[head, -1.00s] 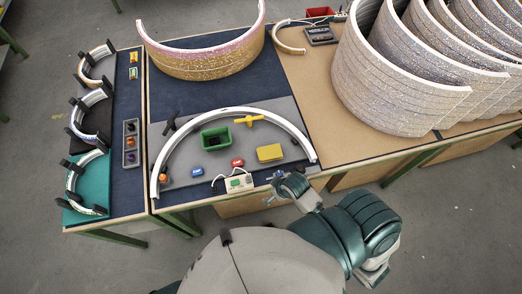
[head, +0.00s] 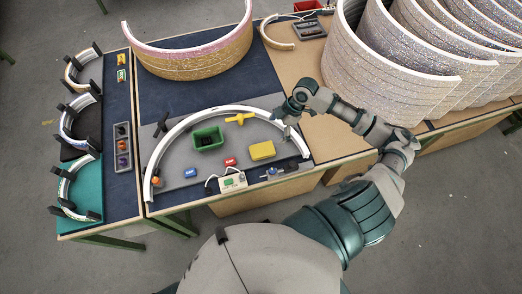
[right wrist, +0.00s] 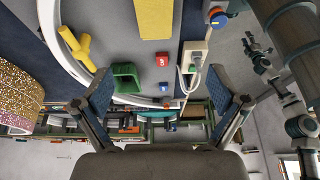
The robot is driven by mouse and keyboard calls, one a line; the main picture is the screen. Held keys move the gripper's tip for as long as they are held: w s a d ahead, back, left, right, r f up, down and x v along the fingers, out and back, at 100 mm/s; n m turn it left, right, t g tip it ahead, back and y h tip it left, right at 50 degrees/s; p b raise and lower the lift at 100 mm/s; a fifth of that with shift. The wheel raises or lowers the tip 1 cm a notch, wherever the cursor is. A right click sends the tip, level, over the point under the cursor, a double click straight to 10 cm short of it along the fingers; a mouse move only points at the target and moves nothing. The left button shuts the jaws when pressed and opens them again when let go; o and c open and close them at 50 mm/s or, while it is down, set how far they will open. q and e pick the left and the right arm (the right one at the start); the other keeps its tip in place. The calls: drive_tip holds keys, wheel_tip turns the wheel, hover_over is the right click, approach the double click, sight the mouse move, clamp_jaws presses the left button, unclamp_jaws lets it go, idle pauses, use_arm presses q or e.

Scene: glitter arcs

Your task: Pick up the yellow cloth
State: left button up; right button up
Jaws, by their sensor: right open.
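The yellow cloth (head: 262,150) lies as a flat folded rectangle on the grey mat (head: 185,172), inside the white arc (head: 170,140). It also shows at the top edge of the right wrist view (right wrist: 154,18), cut off there. My right gripper (head: 287,128) is up over the table, to the upper right of the cloth in the head view, and apart from it. In the right wrist view its two fingers (right wrist: 155,98) are wide apart with nothing held. No left gripper can be made out in the head view.
Close by are a green bin (head: 208,138), a yellow tool (head: 240,118), a red box (head: 230,161), a blue box (head: 190,172) and a white control box (head: 232,181). Large glittery arcs (head: 375,75) stand at the right. Bare board (head: 335,140) lies right of the mat.

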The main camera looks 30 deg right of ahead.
drive_tip(key=d, duration=0.1)
approach(263, 149)
drive_tip(key=a+f, duration=0.2)
drive_tip(key=f, duration=0.1)
drive_tip(key=shift+a+f+p, duration=0.25)
drive_tip(key=shift+a+p, duration=0.05)
drive_tip(key=shift+p, duration=0.05)
drive_tip(key=shift+a+f, duration=0.15)
drive_tip(key=shift+f, duration=0.4)
drive_tip(key=f, duration=0.4)
drive_tip(key=shift+w, duration=0.4)
drive_tip(key=shift+f, duration=0.4)
drive_tip(key=shift+a, duration=0.25)
drive_tip(key=c, duration=0.8)
drive_tip(key=shift+c, duration=1.4)
use_arm(q)
drive_tip(key=shift+s+d+r, duration=0.1)
drive_tip(key=shift+d+r, duration=0.5)
drive_tip(key=shift+d, duration=0.05)
